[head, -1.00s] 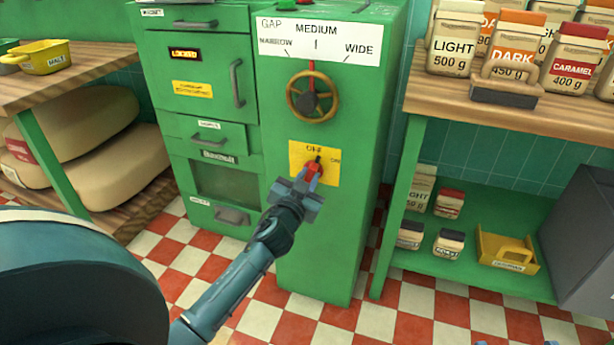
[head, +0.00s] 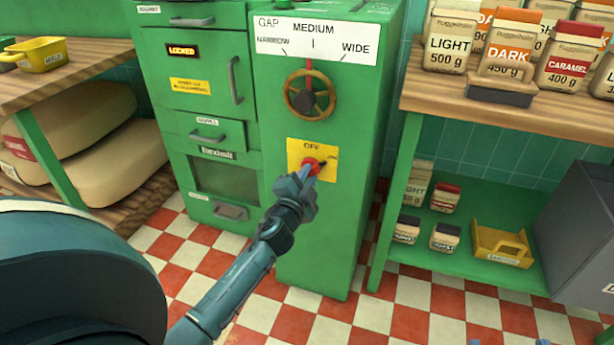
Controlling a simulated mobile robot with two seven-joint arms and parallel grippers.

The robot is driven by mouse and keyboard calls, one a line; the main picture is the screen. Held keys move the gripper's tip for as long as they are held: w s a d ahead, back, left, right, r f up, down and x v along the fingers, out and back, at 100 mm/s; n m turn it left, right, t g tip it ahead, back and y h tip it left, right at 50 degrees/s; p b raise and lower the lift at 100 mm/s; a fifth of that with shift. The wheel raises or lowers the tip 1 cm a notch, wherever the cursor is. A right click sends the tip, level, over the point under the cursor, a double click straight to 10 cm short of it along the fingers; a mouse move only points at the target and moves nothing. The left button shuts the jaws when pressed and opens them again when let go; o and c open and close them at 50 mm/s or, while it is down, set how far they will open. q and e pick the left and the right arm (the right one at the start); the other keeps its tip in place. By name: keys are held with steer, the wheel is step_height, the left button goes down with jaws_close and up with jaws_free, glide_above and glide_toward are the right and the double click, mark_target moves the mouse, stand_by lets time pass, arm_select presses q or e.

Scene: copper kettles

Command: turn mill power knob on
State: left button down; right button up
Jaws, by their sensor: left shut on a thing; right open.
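The mill power knob (head: 312,164) is red with a dark pointer and sits on a yellow plate (head: 298,147) on the front of the green mill. The plate reads OFF at the top and ON at the right. The pointer is turned to the right, toward ON. My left gripper (head: 306,172) is shut on the knob from the lower left, and its fingers hide part of it. My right gripper (head: 512,342) shows only as blue tips at the bottom edge; it is open and away from the mill.
Above the knob are a brass gap wheel (head: 311,95) and a gap scale (head: 318,40). Drawers (head: 209,135) are to the left. At the right, a wooden shelf (head: 425,98) holds bags and a scoop. The checkered floor (head: 400,322) in front is clear.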

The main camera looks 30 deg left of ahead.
stand_by(0.5)
arm_select(q)
steer(key=c, duration=1.3)
jaws_free()
steer(key=shift+v, duration=6.65)
steer(key=shift+d, duration=0.1)
